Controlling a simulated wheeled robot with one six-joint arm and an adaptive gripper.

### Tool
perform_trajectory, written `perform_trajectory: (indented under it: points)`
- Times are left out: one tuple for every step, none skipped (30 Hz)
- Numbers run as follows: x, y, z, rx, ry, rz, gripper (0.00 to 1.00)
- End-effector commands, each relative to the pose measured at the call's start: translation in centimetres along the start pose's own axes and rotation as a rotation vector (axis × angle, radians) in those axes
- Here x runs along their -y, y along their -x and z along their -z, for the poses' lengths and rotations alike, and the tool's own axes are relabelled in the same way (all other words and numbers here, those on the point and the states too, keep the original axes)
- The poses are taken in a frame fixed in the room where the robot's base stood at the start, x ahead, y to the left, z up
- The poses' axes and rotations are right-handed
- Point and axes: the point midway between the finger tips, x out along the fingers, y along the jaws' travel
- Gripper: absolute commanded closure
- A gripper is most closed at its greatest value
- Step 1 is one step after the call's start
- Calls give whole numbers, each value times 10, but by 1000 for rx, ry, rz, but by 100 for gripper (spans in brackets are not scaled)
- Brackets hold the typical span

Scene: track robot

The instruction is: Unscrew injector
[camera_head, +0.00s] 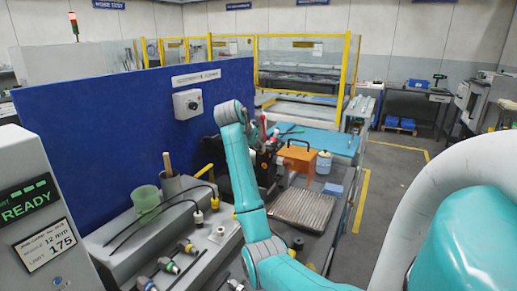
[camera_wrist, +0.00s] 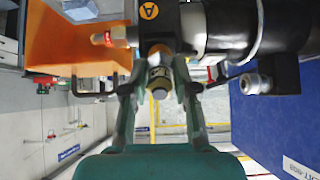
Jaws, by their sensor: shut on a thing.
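The injector (camera_wrist: 158,78) is a short, brass-and-grey cylindrical piece in the wrist view. It sits at the underside of a dark block marked with an orange "A" (camera_wrist: 149,11). My gripper (camera_wrist: 160,70) has its two fingers on either side of the piece and is shut on it. The injector seems still seated against the block; its thread is hidden. In the head view my teal arm reaches over the bench to a dark assembly (camera_head: 265,165), and the gripper and injector are too small and covered to make out.
An orange bracket (camera_wrist: 65,40) and a thick black cylinder (camera_wrist: 255,28) flank the block closely. In the head view, a blue panel (camera_head: 110,120) stands behind the bench. A green cup (camera_head: 146,199), cables, a ribbed tray (camera_head: 300,208) and an orange box (camera_head: 300,160) crowd the bench.

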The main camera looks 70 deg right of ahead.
Motion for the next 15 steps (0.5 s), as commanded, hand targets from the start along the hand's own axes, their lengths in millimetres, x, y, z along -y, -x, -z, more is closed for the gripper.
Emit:
perform_trajectory:
  points:
    - [0, 0, 0, 0, 18, 0, 100]
    - [0, 0, 0, 0, 25, 0, 100]
    - [0, 0, 0, 0, 31, 0, 100]
    - [0, 0, 0, 0, 32, 0, 100]
    - [0, 0, 0, 0, 32, 0, 100]
    - [0, 0, 0, 0, 31, 0, 100]
    - [0, 0, 0, 0, 31, 0, 100]
    - [0, 0, 0, 0, 31, 0, 100]
    - [0, 0, 0, 0, 30, 0, 100]
    - [0, 0, 0, 0, 31, 0, 100]
    - [0, 0, 0, 0, 35, 0, 100]
    - [0, 0, 0, 0, 48, 0, 100]
    - [0, 0, 0, 0, 66, 0, 100]
    - [0, 0, 0, 0, 90, 0, 100]
    - [0, 0, 0, 0, 129, 0, 100]
